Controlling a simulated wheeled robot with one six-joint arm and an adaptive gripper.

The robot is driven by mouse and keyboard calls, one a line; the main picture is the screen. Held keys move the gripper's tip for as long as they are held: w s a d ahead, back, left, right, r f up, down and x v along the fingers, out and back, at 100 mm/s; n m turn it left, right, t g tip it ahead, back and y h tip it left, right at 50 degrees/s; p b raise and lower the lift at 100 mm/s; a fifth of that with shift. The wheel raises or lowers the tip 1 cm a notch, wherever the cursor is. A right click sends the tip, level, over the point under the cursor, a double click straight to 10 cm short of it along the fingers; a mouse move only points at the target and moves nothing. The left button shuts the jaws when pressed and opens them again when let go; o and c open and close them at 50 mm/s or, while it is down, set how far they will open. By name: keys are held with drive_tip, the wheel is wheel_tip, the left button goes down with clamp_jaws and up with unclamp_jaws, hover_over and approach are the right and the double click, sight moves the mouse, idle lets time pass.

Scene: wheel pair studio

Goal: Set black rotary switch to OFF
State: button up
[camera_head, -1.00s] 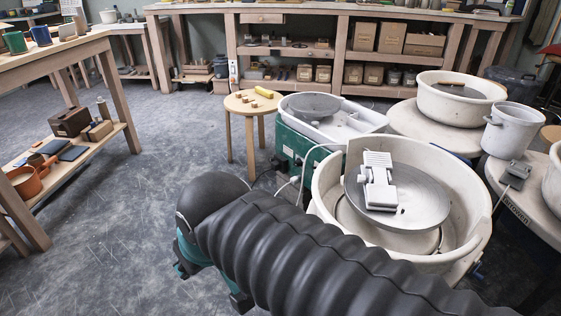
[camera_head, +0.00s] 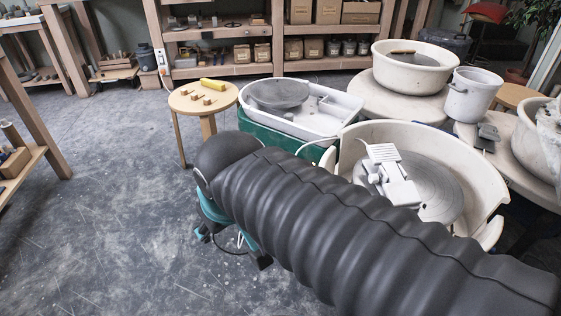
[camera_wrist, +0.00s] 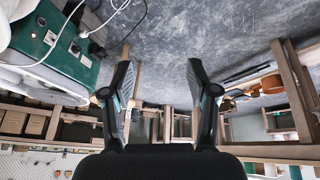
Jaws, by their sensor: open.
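The black rotary switch (camera_wrist: 75,48) appears to be the small dark knob on the green wheel housing (camera_wrist: 60,62), at the upper left of the wrist view. It is small there, and I cannot read its setting. In the head view the green housing (camera_head: 262,134) shows under a white basin, and my arm hides its front. My gripper (camera_wrist: 159,64) is open and empty in the wrist view, with floor between its fingers. The switch lies to the left of the left finger, apart from it. In the head view the gripper is partly hidden behind my arm.
A round stool (camera_head: 203,98) with small blocks and a yellow roll stands left of the green wheel. A white-basin wheel (camera_head: 478,170) is close on the right. White cords (camera_wrist: 64,30) cross the green housing. A shelf (camera_head: 225,71) stands behind. The floor at left is open.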

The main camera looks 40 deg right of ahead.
drive_tip(key=w+d+f+n+g+h+b, duration=0.1)
drive_tip(key=w+d+f+n+g+h, duration=0.35)
drive_tip(key=w+d, duration=0.7)
drive_tip(key=w+d+f+n+g+h+b, duration=0.1)
drive_tip(key=w+d+f+n+g+h, duration=0.1)
drive_tip(key=w+d+f+n+h, duration=0.55)
drive_tip(key=w+d+f+n+t+h+b, duration=0.1)
drive_tip(key=w+d+f+n+t+h, duration=0.3)
drive_tip(key=w+f, duration=0.6)
drive_tip(key=w+d+f+n+t+h, duration=0.1)
drive_tip(key=w+d+f+n+t, duration=0.35)
drive_tip(key=f, duration=0.95)
drive_tip(key=shift+n+g, duration=0.35)
drive_tip(key=shift+g, duration=0.45)
drive_tip(key=x, duration=0.5)
drive_tip(key=w+x, duration=0.1)
drive_tip(key=x, duration=0.9)
drive_tip(key=shift+w+f, duration=0.4)
drive_tip(key=shift+w, duration=0.15)
clamp_jaws()
